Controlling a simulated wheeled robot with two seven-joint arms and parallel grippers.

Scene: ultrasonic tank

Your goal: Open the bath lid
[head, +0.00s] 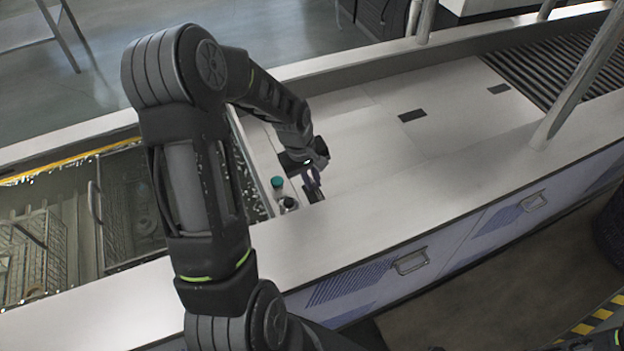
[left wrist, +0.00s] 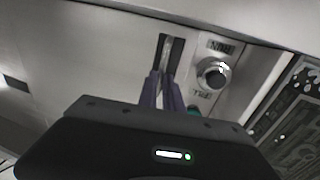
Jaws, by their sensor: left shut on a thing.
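The bath (head: 262,215) is the water-filled tank at the left of the head view. A dark, see-through panel with an upright bar handle (head: 95,203) lies over part of it and looks like the lid; whether it is shut is unclear. My left gripper (head: 313,180) reaches over the white deck right of the bath. In the left wrist view its fingers (left wrist: 161,88) are shut on a thin pale lever at a dark slot (left wrist: 178,48); the fingers hide much of it. A round silver knob (left wrist: 213,73) with small labels is beside the slot. My right gripper is not in view.
A green-topped knob (head: 277,182) and a dark knob (head: 289,203) stand close to my left gripper. A wire basket (head: 35,255) is in the tank at far left. Rails and posts (head: 580,75) rise at the right. The white deck between is clear.

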